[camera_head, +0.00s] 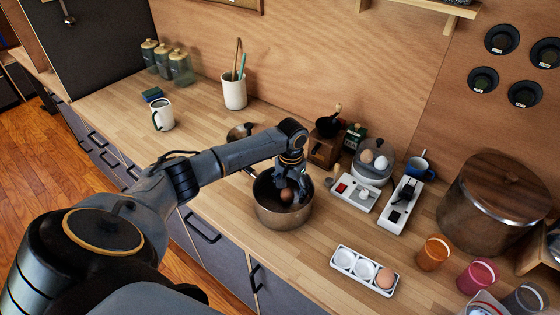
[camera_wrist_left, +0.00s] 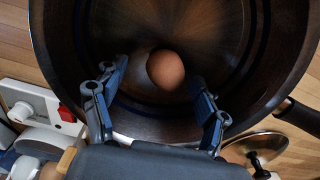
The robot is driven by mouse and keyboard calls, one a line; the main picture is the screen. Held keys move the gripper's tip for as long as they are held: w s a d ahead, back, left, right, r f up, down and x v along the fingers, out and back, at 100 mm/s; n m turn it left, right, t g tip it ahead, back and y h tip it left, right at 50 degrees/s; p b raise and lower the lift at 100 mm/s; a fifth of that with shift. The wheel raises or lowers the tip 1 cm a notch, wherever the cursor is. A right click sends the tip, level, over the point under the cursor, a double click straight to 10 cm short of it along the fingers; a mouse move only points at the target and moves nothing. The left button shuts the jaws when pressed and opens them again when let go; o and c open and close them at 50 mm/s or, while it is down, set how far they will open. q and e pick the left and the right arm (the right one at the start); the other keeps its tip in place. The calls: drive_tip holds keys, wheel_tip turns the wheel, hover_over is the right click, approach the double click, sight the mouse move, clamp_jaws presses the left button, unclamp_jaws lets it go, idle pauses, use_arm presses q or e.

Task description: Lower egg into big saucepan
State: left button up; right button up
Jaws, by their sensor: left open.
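The big saucepan (camera_head: 282,216) stands on the wooden counter, silver outside and dark inside. A brown egg (camera_head: 286,195) is inside the saucepan; it also shows in the left wrist view (camera_wrist_left: 165,69) against the pan's dark interior (camera_wrist_left: 185,25). My left gripper (camera_head: 289,189) reaches down into the saucepan from above. In the left wrist view its two blue-grey fingers (camera_wrist_left: 160,105) are spread wide, with a gap on both sides of the egg. The egg looks apart from both fingers. My right gripper is not in view.
An egg cooker (camera_head: 371,163) with eggs and white switch devices (camera_head: 354,192) stand right of the pan. An egg tray (camera_head: 363,270) with one brown egg is in front. A lid (camera_wrist_left: 255,146) lies close to the pan. The counter's left side has free room.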

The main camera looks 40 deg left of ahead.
use_arm(q)
wheel_tip(320, 180, up, 12)
drive_tip(key=shift+f, duration=0.2)
